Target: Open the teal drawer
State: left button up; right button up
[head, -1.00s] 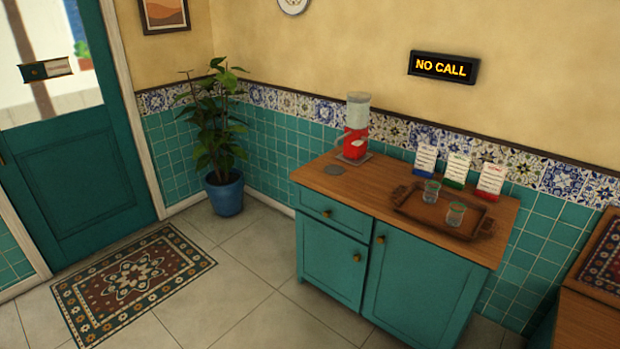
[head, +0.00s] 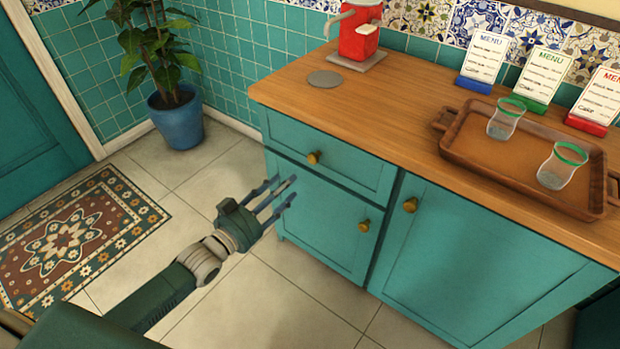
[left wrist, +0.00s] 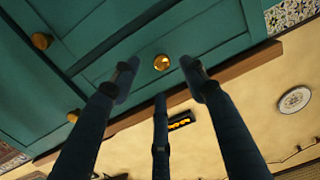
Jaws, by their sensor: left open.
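The teal drawer (head: 340,165) is shut, flush in the upper left of the teal cabinet under the wooden top. Its round brass knob (head: 313,157) is at the middle of its front. My left gripper (head: 284,190) is open and empty, in front of the cabinet, a little left of and below the knob in the head view. In the left wrist view the drawer knob (left wrist: 161,62) shows between the spread fingers of my left gripper (left wrist: 160,78), with a gap ahead of the tips. My right gripper is not in view.
The left door knob (head: 363,225) and right door knob (head: 410,205) are close by, below the drawer and to its right. The counter (head: 400,92) holds a red dispenser (head: 359,38), menus and a tray (head: 470,150) with two glasses.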

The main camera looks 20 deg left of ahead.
aim_at(311, 160)
pick_arm(q)
jog(key=x, duration=0.3)
jog(key=r+b+x, duration=0.1)
jog(key=x, duration=0.6)
jog(key=shift+w+d+r+b, duration=0.25)
jog(key=shift+d+r+b, duration=0.05)
jog(key=shift+d+b, duration=0.1)
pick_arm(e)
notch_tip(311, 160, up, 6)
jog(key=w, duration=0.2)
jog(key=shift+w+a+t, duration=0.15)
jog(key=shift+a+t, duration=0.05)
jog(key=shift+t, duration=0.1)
pick_arm(q)
jog(key=shift+c, duration=0.5)
grip_shut()
